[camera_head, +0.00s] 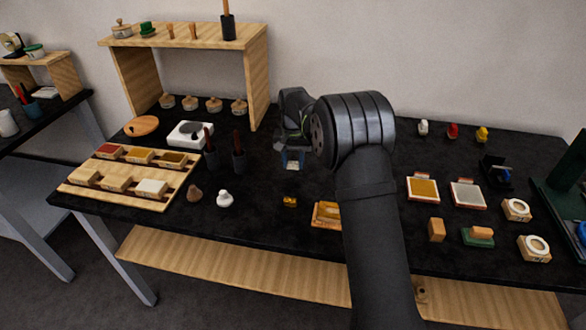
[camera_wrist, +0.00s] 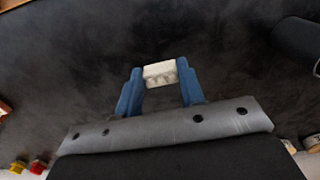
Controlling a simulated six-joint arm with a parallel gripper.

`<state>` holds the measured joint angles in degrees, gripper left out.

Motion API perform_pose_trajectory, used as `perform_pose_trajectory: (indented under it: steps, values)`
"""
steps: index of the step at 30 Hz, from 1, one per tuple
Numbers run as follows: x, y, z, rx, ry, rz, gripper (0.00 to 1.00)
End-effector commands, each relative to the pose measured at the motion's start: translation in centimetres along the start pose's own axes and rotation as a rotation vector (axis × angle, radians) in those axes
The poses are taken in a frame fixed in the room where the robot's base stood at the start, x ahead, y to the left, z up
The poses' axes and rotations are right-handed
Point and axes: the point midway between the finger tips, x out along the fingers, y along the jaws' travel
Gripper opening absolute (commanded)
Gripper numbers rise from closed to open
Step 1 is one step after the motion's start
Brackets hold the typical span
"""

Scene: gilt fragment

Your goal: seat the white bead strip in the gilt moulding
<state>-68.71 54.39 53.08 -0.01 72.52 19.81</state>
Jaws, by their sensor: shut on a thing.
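My gripper (camera_wrist: 160,80) is shut on the white bead strip (camera_wrist: 159,70), a short white piece with a beaded edge, held between the two blue fingertips. In the head view my gripper (camera_head: 293,158) is over the black table, behind the middle, and the strip shows small and pale between the fingers. A wooden block with a golden-orange top (camera_head: 326,213) lies near the front edge, partly hidden by my arm; it may hold the gilt moulding, but I cannot tell. A small gold piece (camera_head: 290,201) lies left of it.
A wooden tray of coloured blocks (camera_head: 178,198), dark cups (camera_head: 239,161) and a white square device (camera_head: 189,134) stand left. A wooden shelf (camera_head: 256,80) stands behind. Flat pads (camera_head: 423,188) and small blocks (camera_head: 436,229) lie right. The table around my gripper is mostly clear.

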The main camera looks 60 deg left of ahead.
Motion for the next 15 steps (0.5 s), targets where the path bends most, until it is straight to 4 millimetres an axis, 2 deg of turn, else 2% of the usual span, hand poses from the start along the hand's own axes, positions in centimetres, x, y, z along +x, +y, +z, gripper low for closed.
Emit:
perform_pose_trajectory:
  steps: [9,15]
  values:
    - [-4.5,6.9,1.5,0.004,0.002,-0.001,0.14]
    - [-6.4,10.0,2.2,0.002,0.001,0.0,0.14]
